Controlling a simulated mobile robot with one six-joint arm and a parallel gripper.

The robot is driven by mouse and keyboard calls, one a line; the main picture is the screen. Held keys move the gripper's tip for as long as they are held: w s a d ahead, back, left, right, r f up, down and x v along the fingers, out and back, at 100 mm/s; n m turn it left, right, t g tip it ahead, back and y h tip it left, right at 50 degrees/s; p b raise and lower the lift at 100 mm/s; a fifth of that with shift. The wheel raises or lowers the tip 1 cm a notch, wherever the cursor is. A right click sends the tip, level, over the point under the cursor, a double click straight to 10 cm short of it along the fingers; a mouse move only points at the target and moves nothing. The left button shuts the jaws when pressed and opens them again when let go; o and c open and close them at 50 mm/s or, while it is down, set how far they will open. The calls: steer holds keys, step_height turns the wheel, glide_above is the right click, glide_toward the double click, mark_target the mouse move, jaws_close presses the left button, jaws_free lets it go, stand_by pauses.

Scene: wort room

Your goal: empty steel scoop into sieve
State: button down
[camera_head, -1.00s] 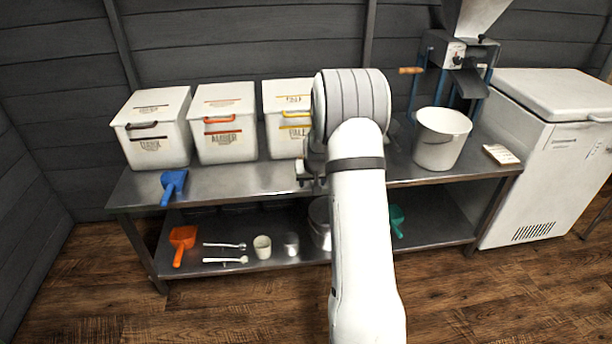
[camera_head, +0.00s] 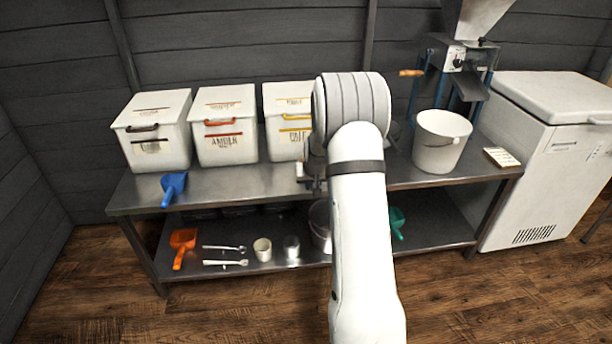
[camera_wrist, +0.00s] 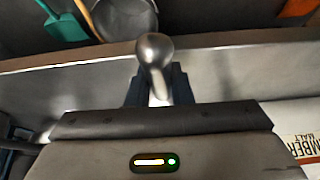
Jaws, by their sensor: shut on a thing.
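My gripper (camera_wrist: 157,86) is shut on a shiny steel piece (camera_wrist: 153,52), which looks like the steel scoop, in the wrist view. Its rounded end sticks out past the fingers and a narrower part runs between them. Whether the scoop holds anything is hidden. In the head view my gripper (camera_head: 313,185) is at the front edge of the steel table (camera_head: 235,183), mostly behind my own arm, and the scoop cannot be made out there. No sieve can be clearly identified; a dark shape (camera_head: 393,131) on the table is partly hidden behind my arm.
Three white malt bins (camera_head: 222,143) stand left on the table, beside a blue scoop (camera_head: 173,186). A white bucket (camera_head: 440,142) stands right, below a mill (camera_head: 460,60). The lower shelf holds an orange scoop (camera_head: 182,245), cups, a pot (camera_head: 320,225) and a teal scoop (camera_head: 397,222).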

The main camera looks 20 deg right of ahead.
steer(key=shift+s+r+p, duration=0.15)
steer(key=shift+r+p, duration=1.6)
steer(key=shift+r, duration=1.35)
steer(key=c, duration=1.9)
jaws_free()
jaws_close()
